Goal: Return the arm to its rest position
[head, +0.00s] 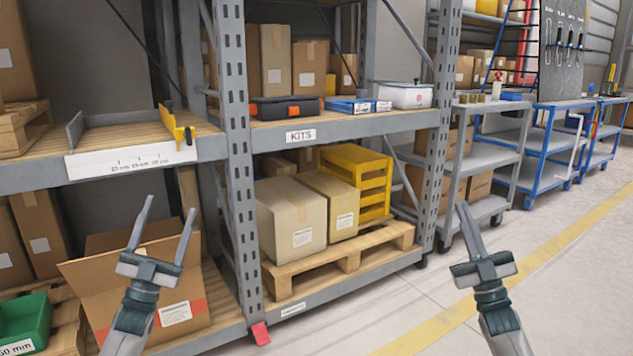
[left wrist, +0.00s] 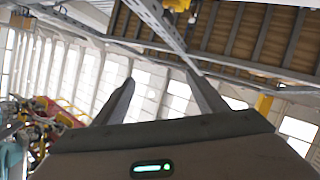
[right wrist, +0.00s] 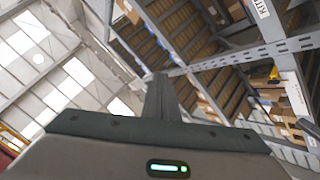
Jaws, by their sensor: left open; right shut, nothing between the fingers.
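My left gripper (head: 168,228) is raised at the lower left of the head view, in front of the shelving and an open cardboard box. Its two fingers are spread apart with nothing between them; they also show open in the left wrist view (left wrist: 160,92). My right gripper (head: 464,208) is raised at the lower right of the head view, over the clear floor. Its fingers are together and hold nothing; they also show closed in the right wrist view (right wrist: 160,80). Both grippers point upward, and neither visibly touches anything.
Grey shelving (head: 237,160) fills the left and middle. The open cardboard box (head: 90,290) and a green bin (head: 25,322) sit low left. Wrapped boxes stand on a pallet (head: 340,262). Grey (head: 485,160) and blue (head: 545,150) carts stand right. The floor (head: 585,290) at right is clear.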

